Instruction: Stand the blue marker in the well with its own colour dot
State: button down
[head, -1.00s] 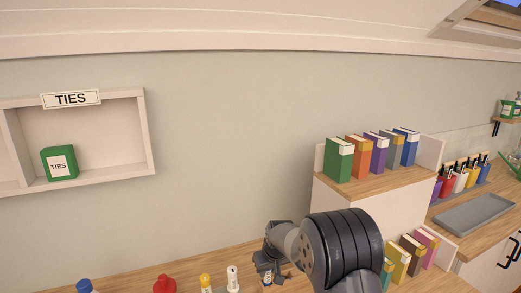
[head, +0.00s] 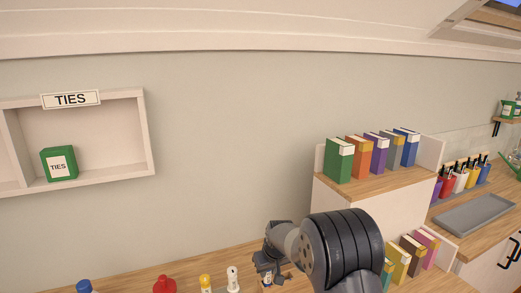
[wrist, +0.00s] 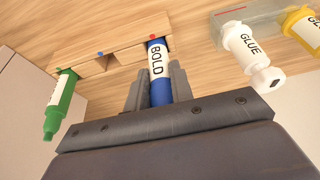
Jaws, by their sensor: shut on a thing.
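The blue marker (wrist: 158,90), with a white BOLD label, is between the fingers of my gripper (wrist: 156,86), which is shut on it. A wooden block (wrist: 121,47) with wells lies beyond the fingers in the wrist view. A green marker (wrist: 60,105) stands at the green-dot end. In the head view my gripper (head: 267,274) is low over the counter, partly hidden by my arm.
A white glue bottle (wrist: 246,52) and a yellow glue bottle (wrist: 305,28) stand right of the block on a clear tray. Books (head: 410,250) stand to the right of my arm. Bare wood (wrist: 110,18) shows behind the block.

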jog(key=shift+r, duration=0.35)
jog(key=shift+r+p, duration=1.65)
jog(key=shift+r, duration=1.15)
